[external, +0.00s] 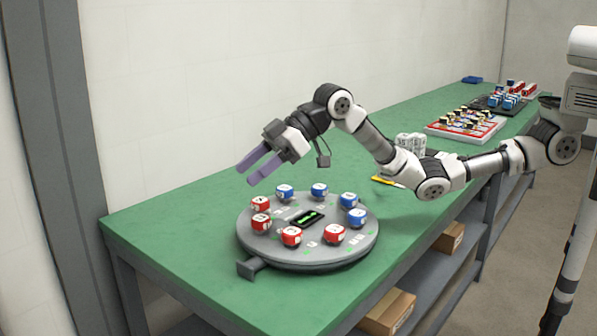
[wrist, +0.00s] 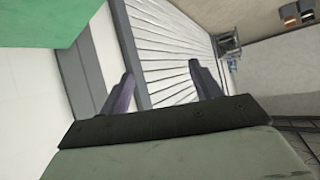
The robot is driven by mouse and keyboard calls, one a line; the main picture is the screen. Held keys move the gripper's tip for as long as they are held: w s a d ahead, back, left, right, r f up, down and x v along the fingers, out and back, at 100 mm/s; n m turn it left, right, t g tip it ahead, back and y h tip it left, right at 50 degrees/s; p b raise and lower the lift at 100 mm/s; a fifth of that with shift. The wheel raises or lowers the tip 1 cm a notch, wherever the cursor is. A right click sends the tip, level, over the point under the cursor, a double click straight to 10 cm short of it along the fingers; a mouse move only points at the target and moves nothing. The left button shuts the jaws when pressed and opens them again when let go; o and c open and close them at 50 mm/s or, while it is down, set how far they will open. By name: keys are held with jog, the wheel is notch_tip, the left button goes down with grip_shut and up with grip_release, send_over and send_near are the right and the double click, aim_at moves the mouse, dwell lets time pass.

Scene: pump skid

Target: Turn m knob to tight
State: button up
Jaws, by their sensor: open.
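A round grey panel (external: 262,251) lies on the green bench. Several red and blue knobs stand in a ring on it, with a small dark display (external: 307,217) in the middle. Red knobs, such as the front one (external: 291,237), are at the left and front; blue knobs, such as the back one (external: 319,191), are at the back and right. The labels are too small to read, so I cannot tell which is the m knob. My gripper (external: 251,173) is open and empty, above and behind the panel's left edge. The wrist view shows its purple fingers (wrist: 161,88) apart, with no knob between them.
The green bench (external: 180,225) is clear to the left of the panel. A yellow item (external: 387,181) and white containers (external: 410,145) are behind my arm. A red-edged tray (external: 465,127) is farther back. Cardboard boxes (external: 388,312) sit on the lower shelf.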

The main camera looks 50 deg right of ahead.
aim_at(261, 217)
jog(key=w+d+f+g+h+p, duration=0.3)
jog(key=d+h, duration=0.4)
jog(key=d, duration=0.6)
jog(key=shift+m+t, duration=0.3)
jog(key=shift+m, duration=0.1)
jog(key=p+x, duration=0.1)
jog(key=x, duration=0.8)
jog(key=w+p+x, duration=0.1)
jog(key=x, duration=0.4)
jog(key=shift+w+d+p, duration=0.1)
jog(key=shift+d+p, duration=0.05)
jog(key=shift+p, duration=0.2)
jog(key=shift+c, duration=0.2)
jog(key=c, duration=0.9)
